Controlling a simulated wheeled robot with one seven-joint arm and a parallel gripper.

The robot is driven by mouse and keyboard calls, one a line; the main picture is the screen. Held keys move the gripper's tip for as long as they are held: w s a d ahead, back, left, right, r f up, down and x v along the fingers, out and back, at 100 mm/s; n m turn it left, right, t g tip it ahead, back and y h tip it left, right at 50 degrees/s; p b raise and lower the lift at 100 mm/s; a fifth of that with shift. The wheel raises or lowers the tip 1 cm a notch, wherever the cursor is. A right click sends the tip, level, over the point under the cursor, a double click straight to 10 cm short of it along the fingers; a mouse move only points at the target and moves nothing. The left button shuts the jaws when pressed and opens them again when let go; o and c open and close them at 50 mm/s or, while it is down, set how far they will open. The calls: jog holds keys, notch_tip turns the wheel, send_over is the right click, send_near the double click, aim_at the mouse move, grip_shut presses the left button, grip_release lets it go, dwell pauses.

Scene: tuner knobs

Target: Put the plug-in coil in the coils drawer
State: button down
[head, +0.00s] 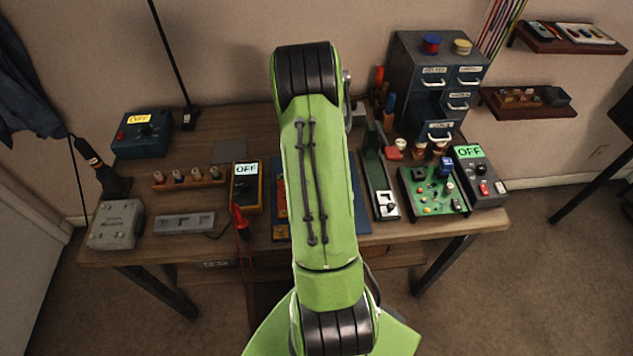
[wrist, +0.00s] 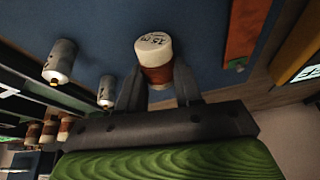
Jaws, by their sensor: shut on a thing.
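The plug-in coil (wrist: 153,62), with a white marked cap and a copper-brown body, is between the two fingers of my gripper (wrist: 158,88) in the wrist view. The fingers are shut on its sides. My arm hides the gripper and this coil in the head view. The grey-blue drawer cabinet (head: 408,75) stands at the back right of the bench. A lower front drawer (head: 440,132) looks pulled out, with a dark opening above it. The drawer labels are too small to read, so I cannot tell which is the coils drawer.
Several coils stand in front of the cabinet, among them one brown coil (head: 438,150). A green circuit board (head: 432,190) and a grey OFF box (head: 480,178) sit at the bench's right end. Spools (head: 431,44) stand on the cabinet. Shelves (head: 530,103) hang to its right.

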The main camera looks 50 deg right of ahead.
jog(key=c, duration=1.2)
grip_release()
jog(key=shift+f, duration=0.15)
jog(key=o, duration=0.4)
jog(key=shift+o, duration=0.2)
jog(key=shift+r, duration=0.3)
jog(key=p+v, duration=0.2)
jog(key=v, duration=1)
jog(key=shift+a, duration=0.15)
